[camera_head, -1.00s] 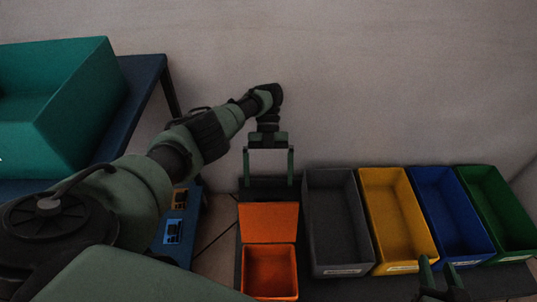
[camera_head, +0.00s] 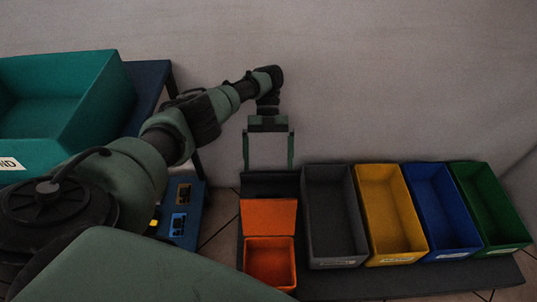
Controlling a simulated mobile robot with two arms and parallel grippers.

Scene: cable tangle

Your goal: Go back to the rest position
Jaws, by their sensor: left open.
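My left gripper (camera_head: 268,165) hangs in the upper middle of the head view, its two green fingers wide apart and pointing down. Nothing shows between the fingers. It is above and behind the orange box (camera_head: 268,215), in front of the pale wall. My left arm (camera_head: 190,130) comes in from the left and stretches across to it. My right gripper does not show in the head view.
A grey bin (camera_head: 334,215), a yellow bin (camera_head: 390,210), a blue bin (camera_head: 440,210) and a green bin (camera_head: 490,205) stand in a row to the right, all looking empty. A teal crate (camera_head: 75,105) sits on a dark blue table (camera_head: 148,85) at left. A blue panel (camera_head: 183,200) is below.

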